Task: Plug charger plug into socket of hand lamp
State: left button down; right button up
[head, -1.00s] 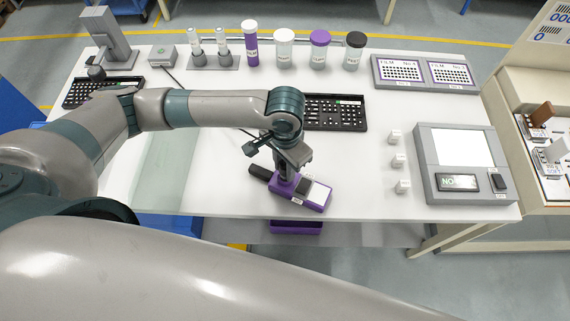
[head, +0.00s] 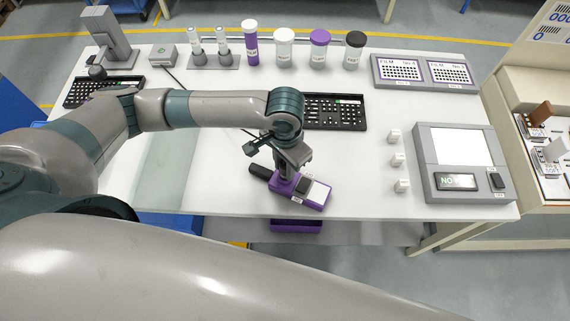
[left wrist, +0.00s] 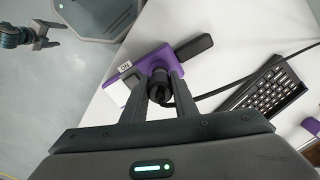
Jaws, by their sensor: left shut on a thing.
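The hand lamp (head: 314,195) is a purple block with a pale panel and a black bar end (head: 260,171). It lies near the front edge of the table. My left gripper (head: 286,175) points down over it. In the left wrist view, my left gripper (left wrist: 160,90) is shut on the black charger plug (left wrist: 160,86). The plug's front meets or nearly meets the purple lamp (left wrist: 155,58); the socket is hidden, so I cannot tell whether it is inserted. My right gripper (left wrist: 45,40) shows small at the top left of the left wrist view, with its fingers apart.
A black cable (left wrist: 235,80) runs from the plug side past a black keyboard (head: 335,111). Small white cubes (head: 398,160) and a grey device (head: 465,165) stand at the right. Several jars (head: 284,48) line the back. The table's front edge is close below the lamp.

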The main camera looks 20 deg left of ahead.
pick_arm(q)
jog(key=shift+p, duration=0.4)
jog(key=shift+f+b, duration=0.35)
jog(key=shift+f, duration=0.75)
dwell(0.4)
jog(key=c, duration=1.3)
grip_release()
jog(key=shift+c, duration=0.2)
jog(key=shift+r, duration=0.85)
notch_tip(320, 180, up, 16)
jog(key=b, duration=0.2)
jog(key=shift+f+b, duration=0.15)
jog(key=shift+b, duration=0.25)
